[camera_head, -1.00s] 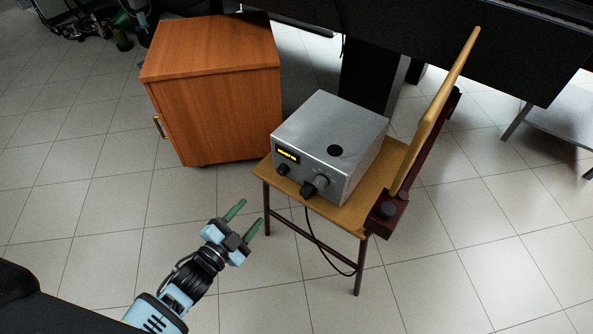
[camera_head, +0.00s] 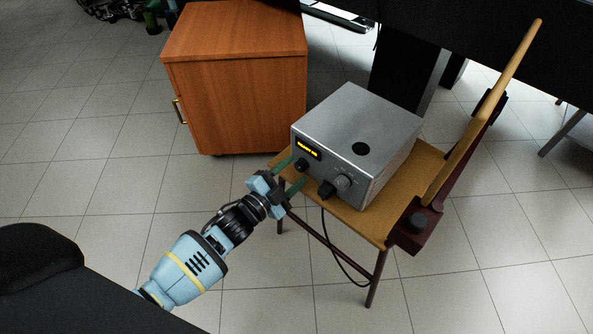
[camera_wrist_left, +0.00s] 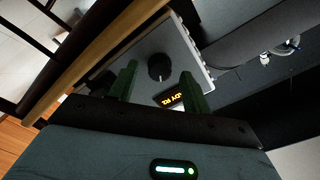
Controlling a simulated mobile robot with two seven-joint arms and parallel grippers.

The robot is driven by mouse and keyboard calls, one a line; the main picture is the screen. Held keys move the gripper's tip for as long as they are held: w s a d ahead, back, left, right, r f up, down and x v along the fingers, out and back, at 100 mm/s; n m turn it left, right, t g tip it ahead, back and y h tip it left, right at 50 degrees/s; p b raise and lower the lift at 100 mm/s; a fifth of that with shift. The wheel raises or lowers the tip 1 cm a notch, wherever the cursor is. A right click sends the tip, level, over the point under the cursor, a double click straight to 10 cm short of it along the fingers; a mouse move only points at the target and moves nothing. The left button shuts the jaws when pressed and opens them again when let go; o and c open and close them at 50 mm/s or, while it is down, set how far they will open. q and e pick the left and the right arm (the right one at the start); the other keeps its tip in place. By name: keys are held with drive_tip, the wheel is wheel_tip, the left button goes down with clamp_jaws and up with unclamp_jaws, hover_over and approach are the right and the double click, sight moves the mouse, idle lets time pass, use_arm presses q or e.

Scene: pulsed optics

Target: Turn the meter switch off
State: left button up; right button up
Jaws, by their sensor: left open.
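The meter is a grey metal box (camera_head: 355,125) on a wooden chair. Its front has a lit yellow display (camera_head: 308,149), a black knob (camera_head: 302,165) below it, a silver knob (camera_head: 342,183) and a black plug (camera_head: 326,190) with a cable. My left gripper (camera_head: 293,175) is open right in front of the panel, its green fingers either side of the black knob. In the left wrist view the black knob (camera_wrist_left: 159,67) lies just ahead, between and beyond the open fingertips (camera_wrist_left: 157,80); the lit display (camera_wrist_left: 174,99) shows by the right finger. Contact cannot be told. My right gripper is not in view.
The chair seat (camera_head: 415,175) carries the meter, with its backrest (camera_head: 485,110) at the right. A wooden cabinet (camera_head: 245,100) stands close behind at left. A black cable (camera_head: 335,255) hangs in front of the chair. The tiled floor at left is clear.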

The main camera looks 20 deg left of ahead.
use_arm(q)
drive_tip(key=shift+w+d, duration=0.25)
drive_tip(key=shift+w, duration=0.5)
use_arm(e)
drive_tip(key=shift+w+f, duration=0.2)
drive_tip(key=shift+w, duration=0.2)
use_arm(q)
drive_tip(key=shift+c, duration=0.4)
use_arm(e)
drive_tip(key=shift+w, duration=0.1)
use_arm(q)
drive_tip(key=shift+c, duration=1.3)
drive_tip(key=c, duration=0.7)
drive_tip(key=shift+o, duration=0.2)
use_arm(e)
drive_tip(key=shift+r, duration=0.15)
